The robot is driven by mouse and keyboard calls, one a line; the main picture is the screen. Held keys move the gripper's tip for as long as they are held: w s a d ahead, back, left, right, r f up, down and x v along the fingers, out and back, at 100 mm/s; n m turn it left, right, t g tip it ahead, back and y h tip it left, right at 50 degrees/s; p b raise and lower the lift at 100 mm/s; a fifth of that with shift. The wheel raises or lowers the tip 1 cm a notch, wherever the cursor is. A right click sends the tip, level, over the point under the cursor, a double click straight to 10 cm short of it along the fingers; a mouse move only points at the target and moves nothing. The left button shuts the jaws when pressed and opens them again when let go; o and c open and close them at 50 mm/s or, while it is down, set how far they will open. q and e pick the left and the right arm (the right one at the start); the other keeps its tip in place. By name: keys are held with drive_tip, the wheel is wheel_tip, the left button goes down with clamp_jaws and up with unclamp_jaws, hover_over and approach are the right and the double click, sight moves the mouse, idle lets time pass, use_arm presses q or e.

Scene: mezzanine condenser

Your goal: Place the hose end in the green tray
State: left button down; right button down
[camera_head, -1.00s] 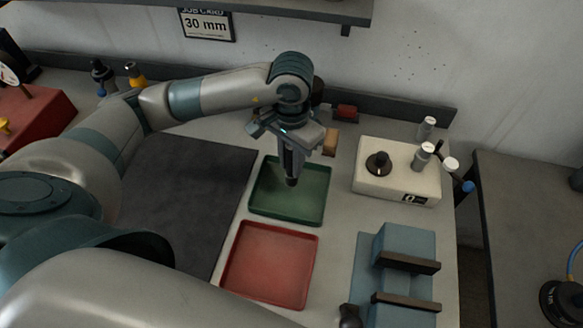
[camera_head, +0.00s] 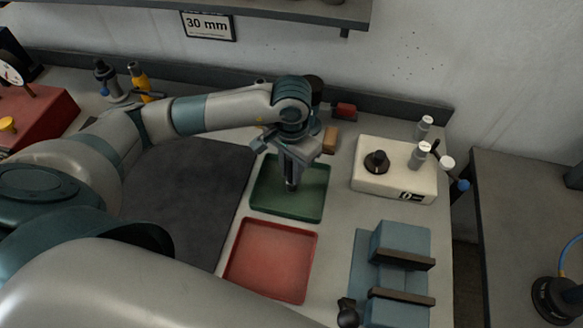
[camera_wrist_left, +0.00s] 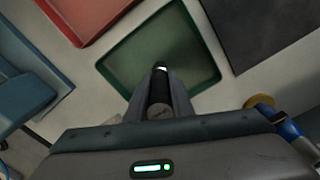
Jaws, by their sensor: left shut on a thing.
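The green tray (camera_head: 270,205) lies on the bench behind the red tray. My left gripper (camera_head: 291,180) points down over the green tray and is shut on the hose end, a short dark piece. In the left wrist view the hose end (camera_wrist_left: 160,88) shows as a black cylinder with a light tip between the fingers, in front of the green tray (camera_wrist_left: 200,45). Whether it touches the tray floor I cannot tell. My right gripper is not in view.
The red tray (camera_head: 270,262) lies in front of the green one. A dark mat (camera_head: 190,200) is on the left. A cream box with a black knob (camera_head: 395,182) stands on the right, and a blue fixture with dark bars (camera_head: 402,240) is at the front right.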

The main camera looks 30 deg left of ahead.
use_arm(q)
drive_tip(key=shift+f, duration=0.15)
drive_tip(key=c, duration=1.6)
unclamp_jaws()
drive_tip(key=shift+o, duration=0.2)
drive_tip(key=shift+r, duration=0.3)
drive_tip(key=shift+r+b, duration=0.25)
drive_tip(key=shift+b, duration=0.1)
wheel_tip(320, 180, up, 10)
drive_tip(key=b, duration=0.4)
drive_tip(key=shift+f, duration=0.25)
drive_tip(key=shift+r+b, duration=0.35)
drive_tip(key=shift+r, duration=0.55)
